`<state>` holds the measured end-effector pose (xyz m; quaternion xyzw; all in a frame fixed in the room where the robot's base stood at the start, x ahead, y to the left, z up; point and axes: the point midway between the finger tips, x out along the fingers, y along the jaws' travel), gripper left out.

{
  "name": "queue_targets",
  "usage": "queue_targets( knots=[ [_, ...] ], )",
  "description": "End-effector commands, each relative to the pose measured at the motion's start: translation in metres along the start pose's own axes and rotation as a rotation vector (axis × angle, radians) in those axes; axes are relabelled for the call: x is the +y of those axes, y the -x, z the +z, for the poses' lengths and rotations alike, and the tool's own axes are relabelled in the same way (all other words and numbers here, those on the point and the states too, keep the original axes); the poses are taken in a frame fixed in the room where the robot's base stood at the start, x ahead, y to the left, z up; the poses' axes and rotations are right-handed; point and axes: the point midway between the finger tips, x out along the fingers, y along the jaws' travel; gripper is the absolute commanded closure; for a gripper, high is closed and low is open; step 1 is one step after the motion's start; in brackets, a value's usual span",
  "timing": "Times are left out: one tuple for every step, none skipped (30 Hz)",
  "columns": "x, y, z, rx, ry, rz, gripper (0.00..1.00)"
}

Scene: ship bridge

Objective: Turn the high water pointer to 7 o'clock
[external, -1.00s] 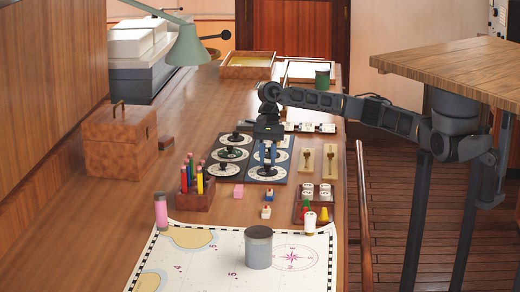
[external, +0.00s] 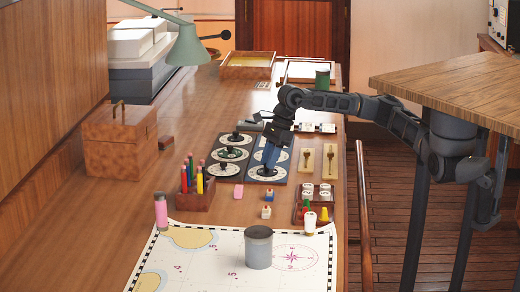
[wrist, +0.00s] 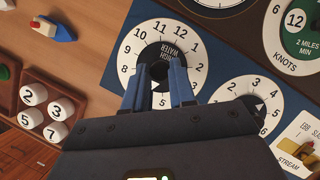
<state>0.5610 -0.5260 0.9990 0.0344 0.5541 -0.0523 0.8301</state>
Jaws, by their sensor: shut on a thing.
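The high water dial (wrist: 127,50) is a white clock face with black numerals and a black centre disc lettered HIGH WATER. It lies on the blue panel (wrist: 231,50). My gripper (wrist: 160,78) is shut on the dial's dark pointer knob (wrist: 159,70), with one blue finger on each side. The fingers and gripper body hide the lower part of the face, and I cannot tell which hour the pointer marks. In the external view my gripper (external: 266,166) is tilted over the nearest dial of the right-hand blue panel (external: 283,167).
Another dial (wrist: 268,97) sits close beside it, and a KNOTS dial (wrist: 300,40) is at the wrist view's upper right. A dark panel of knobbed dials (external: 229,153) stands left of the blue one. A pencil holder (external: 195,199) and a tray of numbered pieces (external: 308,207) are nearby.

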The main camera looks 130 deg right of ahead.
Motion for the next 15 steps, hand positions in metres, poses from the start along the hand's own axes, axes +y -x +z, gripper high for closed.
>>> queue_targets(
  knots=[
    [0.0001, -0.0040, -0.0027, 0.003, -0.038, -0.021, 1.00],
    [0.0005, -0.0041, -0.0027, 0.003, -0.065, -0.032, 1.00],
    [0.0010, -0.0041, -0.0027, 0.003, -0.100, -0.046, 1.00],
    [0.0013, -0.0041, -0.0026, 0.003, -0.125, -0.057, 1.00],
    [0.0014, -0.0042, -0.0026, 0.003, -0.151, -0.067, 1.00],
    [0.0016, -0.0041, -0.0024, 0.002, -0.185, -0.081, 1.00],
    [0.0017, -0.0040, -0.0023, 0.002, -0.209, -0.092, 1.00],
    [0.0020, -0.0041, -0.0023, 0.002, -0.233, -0.102, 1.00],
    [0.0023, -0.0040, -0.0021, 0.002, -0.264, -0.114, 1.00],
    [0.0025, -0.0038, -0.0020, 0.002, -0.286, -0.124, 1.00],
    [0.0027, -0.0038, -0.0019, 0.002, -0.308, -0.133, 1.00],
    [0.0030, -0.0038, -0.0017, 0.002, -0.336, -0.143, 1.00],
    [0.0032, -0.0036, -0.0016, 0.002, -0.356, -0.151, 1.00],
    [0.0033, -0.0033, -0.0014, 0.002, -0.374, -0.159, 1.00],
    [0.0035, -0.0033, -0.0012, 0.002, -0.398, -0.168, 1.00]
  ],
)
